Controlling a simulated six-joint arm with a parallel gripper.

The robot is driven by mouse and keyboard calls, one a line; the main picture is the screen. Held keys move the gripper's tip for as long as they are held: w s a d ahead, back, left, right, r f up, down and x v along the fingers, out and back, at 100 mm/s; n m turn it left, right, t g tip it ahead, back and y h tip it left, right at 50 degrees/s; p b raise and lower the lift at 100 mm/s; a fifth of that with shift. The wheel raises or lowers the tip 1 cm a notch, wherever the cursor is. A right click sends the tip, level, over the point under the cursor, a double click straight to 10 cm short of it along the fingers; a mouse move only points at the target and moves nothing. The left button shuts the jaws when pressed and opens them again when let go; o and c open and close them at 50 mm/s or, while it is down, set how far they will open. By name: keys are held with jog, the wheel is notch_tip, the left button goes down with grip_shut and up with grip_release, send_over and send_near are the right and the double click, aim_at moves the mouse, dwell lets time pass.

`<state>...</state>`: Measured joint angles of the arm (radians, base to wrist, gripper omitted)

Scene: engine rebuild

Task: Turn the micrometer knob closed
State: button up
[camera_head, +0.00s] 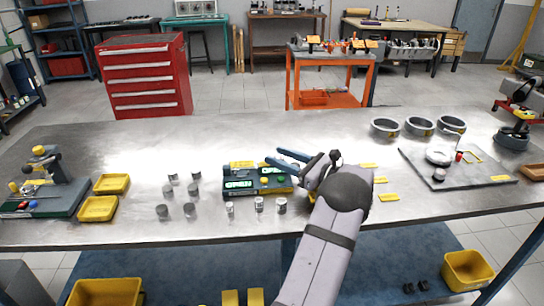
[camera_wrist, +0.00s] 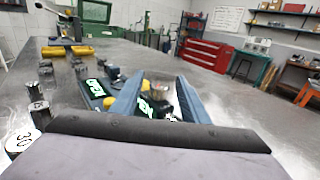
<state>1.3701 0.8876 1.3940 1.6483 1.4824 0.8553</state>
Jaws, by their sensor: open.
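The measuring station with two dark display units stands mid-bench. The left display (camera_head: 238,185) shows green text that looks like OPEN, and the right display (camera_head: 272,171) also glows green. Both displays show in the wrist view, the left one (camera_wrist: 95,88) outside my fingers and the other (camera_wrist: 148,107) partly hidden between them. My gripper (camera_head: 274,157) has its blue fingers spread over the station's right side. In the wrist view, a small grey round piece (camera_wrist: 160,88) with some yellow sits between the open fingers (camera_wrist: 161,76), perhaps the micrometer knob. I cannot tell whether a finger touches it.
Several small metal cylinders (camera_head: 190,210) stand left and in front of the station. Yellow trays (camera_head: 98,208) and a bench device (camera_head: 45,170) are at the left. Metal rings (camera_head: 385,128) and a grey plate (camera_head: 465,178) lie right. The bench behind the station is mostly clear.

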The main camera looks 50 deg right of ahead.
jog(key=shift+s+d, duration=0.1)
jog(key=shift+s, duration=1.5)
jog(key=shift+s+d+r, duration=0.15)
jog(key=shift+s+r, duration=0.05)
jog(key=shift+r, duration=0.1)
notch_tip(320, 180, up, 4)
jog(key=s+d+h+p, duration=0.1)
jog(key=s+p, duration=0.1)
jog(key=s+a+f+m+h, duration=0.4)
jog(key=f, duration=0.1)
jog(key=shift+a+m+p, duration=0.2)
jog(key=shift+m+p, duration=0.15)
jog(key=shift+m, duration=0.05)
jog(key=shift+d+n+h, duration=0.25)
jog(key=shift+n+h, duration=0.05)
jog(key=shift+n, duration=0.3)
jog(key=shift+w, duration=0.15)
